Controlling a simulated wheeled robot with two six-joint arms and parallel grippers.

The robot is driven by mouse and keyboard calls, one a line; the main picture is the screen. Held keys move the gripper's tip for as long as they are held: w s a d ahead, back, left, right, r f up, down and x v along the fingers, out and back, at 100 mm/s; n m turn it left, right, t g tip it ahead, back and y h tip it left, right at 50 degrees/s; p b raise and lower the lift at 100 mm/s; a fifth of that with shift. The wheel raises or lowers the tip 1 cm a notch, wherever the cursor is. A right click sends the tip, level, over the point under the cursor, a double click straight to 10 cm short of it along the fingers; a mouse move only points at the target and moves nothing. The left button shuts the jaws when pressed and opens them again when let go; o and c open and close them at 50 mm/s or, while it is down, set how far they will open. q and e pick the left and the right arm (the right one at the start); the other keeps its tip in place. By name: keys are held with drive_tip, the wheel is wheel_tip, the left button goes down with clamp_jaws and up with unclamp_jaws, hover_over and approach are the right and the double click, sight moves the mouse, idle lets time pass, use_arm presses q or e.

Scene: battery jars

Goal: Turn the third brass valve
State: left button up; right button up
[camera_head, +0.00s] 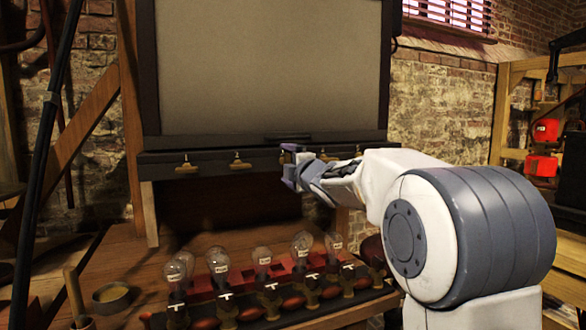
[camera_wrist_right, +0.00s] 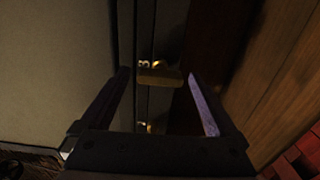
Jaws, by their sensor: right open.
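A row of brass valves sits along the dark rail (camera_head: 215,168) under the big framed panel. In the head view two valves show at the left, the first (camera_head: 186,167) and the second (camera_head: 239,164), and another brass piece (camera_head: 358,152) shows behind my right arm. My right gripper (camera_head: 287,166) is at the rail, right of the second valve, and hides what is behind it. In the right wrist view it is open, and a brass valve (camera_wrist_right: 158,73) shows between its fingertips; contact cannot be told. My left gripper is not in view.
Below stands a row of several glass bulbs (camera_head: 262,256) with white labels on brass holders. The pale framed panel (camera_head: 270,65) rises above the rail. A dark pole (camera_head: 45,140) stands at the left.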

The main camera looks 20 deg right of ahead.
drive_tip(key=s, duration=0.9)
drive_tip(key=shift+s+d, duration=0.15)
drive_tip(key=shift+s, duration=0.1)
drive_tip(key=shift+w, duration=0.1)
drive_tip(key=w, duration=1)
drive_tip(key=shift+w, duration=0.2)
drive_tip(key=shift+a, duration=0.25)
